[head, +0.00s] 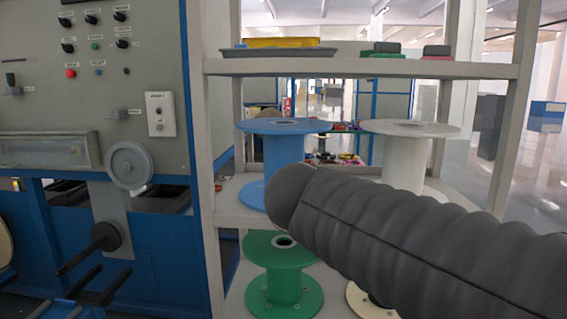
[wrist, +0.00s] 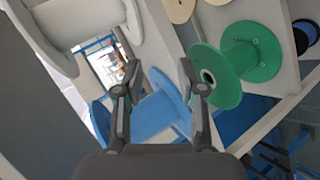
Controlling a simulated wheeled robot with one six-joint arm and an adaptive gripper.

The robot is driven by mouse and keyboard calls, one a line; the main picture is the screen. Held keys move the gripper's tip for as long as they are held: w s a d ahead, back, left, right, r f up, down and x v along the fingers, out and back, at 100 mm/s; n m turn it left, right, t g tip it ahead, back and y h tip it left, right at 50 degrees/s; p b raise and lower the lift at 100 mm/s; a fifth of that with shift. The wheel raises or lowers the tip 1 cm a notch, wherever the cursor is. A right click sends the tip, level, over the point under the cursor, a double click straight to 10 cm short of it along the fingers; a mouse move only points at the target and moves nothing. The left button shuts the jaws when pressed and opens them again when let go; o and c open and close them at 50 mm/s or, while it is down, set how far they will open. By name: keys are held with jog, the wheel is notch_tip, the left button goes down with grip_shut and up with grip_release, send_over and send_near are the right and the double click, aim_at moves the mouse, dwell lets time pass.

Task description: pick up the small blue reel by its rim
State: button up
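The blue reel (head: 284,157) stands upright on the middle shelf of the rack in the head view. My dark ribbed arm covers its lower right part. In the wrist view the blue reel (wrist: 150,117) appears tilted, between and behind the fingers of my gripper (wrist: 158,68). The fingers are apart, with nothing seen held between them. One flange of the reel shows near the right finger and the other is partly behind the left finger. I cannot tell whether a finger touches it. My gripper does not show in the head view.
A white reel (head: 405,155) stands right of the blue one. A green reel (head: 284,287) is on the shelf below, and shows right of my gripper in the wrist view (wrist: 240,60). A grey tray (head: 277,52) lies on the top shelf. A control panel (head: 105,90) stands left.

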jog(key=w+a+r+n+t, duration=0.3)
jog(key=w+a+r, duration=0.1)
jog(key=a+r, duration=0.4)
jog(key=n+t, duration=0.2)
jog(key=t, duration=0.1)
send_near(284, 128)
jog(key=x, duration=0.4)
jog(key=shift+w+f+p, duration=0.2)
jog(key=shift+w+p, duration=0.15)
jog(key=shift+w, duration=0.05)
jog(key=shift+p+x, duration=0.5)
jog(key=shift+x, duration=2.35)
grip_shut()
